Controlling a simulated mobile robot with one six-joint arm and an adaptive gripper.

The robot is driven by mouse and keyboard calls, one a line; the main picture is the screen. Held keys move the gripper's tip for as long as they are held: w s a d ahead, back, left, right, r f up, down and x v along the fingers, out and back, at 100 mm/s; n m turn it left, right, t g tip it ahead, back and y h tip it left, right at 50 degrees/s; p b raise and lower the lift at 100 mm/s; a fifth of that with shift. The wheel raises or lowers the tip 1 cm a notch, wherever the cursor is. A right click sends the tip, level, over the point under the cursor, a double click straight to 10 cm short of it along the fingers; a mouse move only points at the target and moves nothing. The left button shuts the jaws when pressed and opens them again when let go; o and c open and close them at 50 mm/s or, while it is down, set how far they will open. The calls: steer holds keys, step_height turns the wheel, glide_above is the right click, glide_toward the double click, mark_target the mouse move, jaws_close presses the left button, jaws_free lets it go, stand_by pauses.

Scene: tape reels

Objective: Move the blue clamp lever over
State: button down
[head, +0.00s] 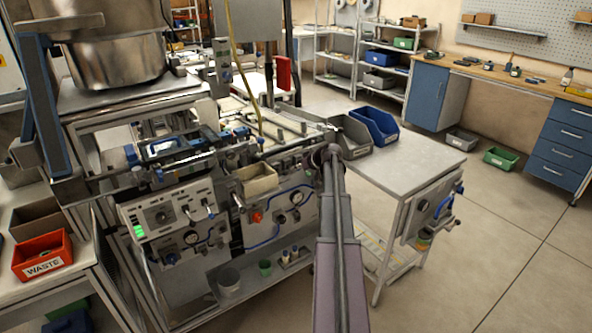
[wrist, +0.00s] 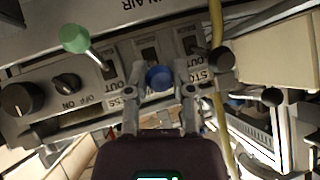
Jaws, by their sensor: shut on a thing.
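The blue clamp lever shows in the wrist view as a round blue knob (wrist: 159,78) in front of a grey labelled panel (wrist: 120,65). My gripper (wrist: 159,68) has one finger on each side of the knob and is shut on it. The lever's stem is mostly hidden behind the knob and fingers. In the head view my arm reaches up to the machine's right end, and the gripper and the held knob cannot be made out there.
In the wrist view, a green-knobbed lever (wrist: 75,39) and black dials (wrist: 67,84) are left of my gripper. A yellow hose (wrist: 217,40) runs close on the right. In the head view, a side table (head: 425,158) with grey (head: 350,137) and blue (head: 375,125) bins stands right of my arm.

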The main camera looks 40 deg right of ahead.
steer(key=shift+c, duration=2.3)
jaws_free()
steer(key=shift+w+a, duration=0.15)
steer(key=shift+a, duration=0.05)
steer(key=shift+d, duration=0.15)
steer(key=shift+s, duration=0.25)
